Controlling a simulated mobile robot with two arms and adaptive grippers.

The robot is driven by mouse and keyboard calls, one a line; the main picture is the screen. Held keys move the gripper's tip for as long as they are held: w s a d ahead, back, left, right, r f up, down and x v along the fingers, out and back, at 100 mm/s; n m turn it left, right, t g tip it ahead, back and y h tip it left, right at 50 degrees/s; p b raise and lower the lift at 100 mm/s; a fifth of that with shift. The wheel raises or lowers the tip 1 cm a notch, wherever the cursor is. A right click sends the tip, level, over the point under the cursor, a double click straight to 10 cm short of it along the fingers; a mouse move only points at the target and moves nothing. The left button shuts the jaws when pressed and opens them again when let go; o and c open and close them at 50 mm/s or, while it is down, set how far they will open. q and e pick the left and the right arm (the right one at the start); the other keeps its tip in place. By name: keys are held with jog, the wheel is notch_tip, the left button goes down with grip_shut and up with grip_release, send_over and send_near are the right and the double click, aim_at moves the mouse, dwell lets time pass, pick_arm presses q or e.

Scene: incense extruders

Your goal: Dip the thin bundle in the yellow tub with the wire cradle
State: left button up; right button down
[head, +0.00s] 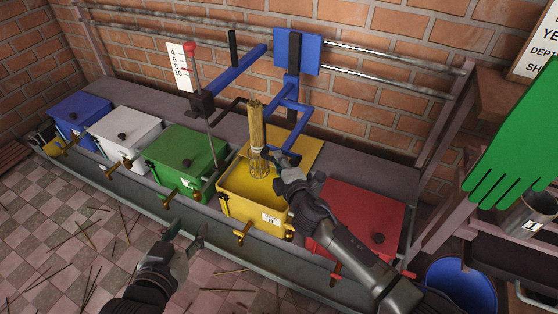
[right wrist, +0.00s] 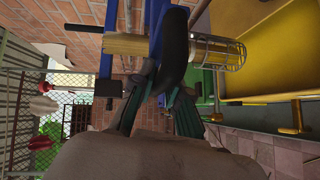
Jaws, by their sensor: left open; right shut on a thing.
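The thin tan bundle (head: 256,126) stands upright in the wire cradle (head: 259,166), over the opening of the yellow tub (head: 240,200). The tub's yellow lid (head: 299,151) is raised at the back. In the right wrist view the bundle (right wrist: 125,44) and cradle (right wrist: 222,50) lie sideways, with the cradle's lower end beside the tub (right wrist: 250,97). I cannot tell how deep it reaches. My right gripper (head: 283,163) is shut on what looks like the cradle's black handle (right wrist: 175,50). My left gripper (head: 188,238) is open and empty in front of the trough.
Blue (head: 82,118), white (head: 125,133), green (head: 187,158) and red (head: 350,213) tubs stand closed along the row. A red-knobbed rod (head: 203,100) and a numbered scale (head: 180,66) stand behind. Brass taps line the front.

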jog(key=shift+r, duration=0.1)
jog(key=c, duration=1.1)
grip_release()
jog(key=shift+c, duration=0.2)
jog(key=v, duration=1.2)
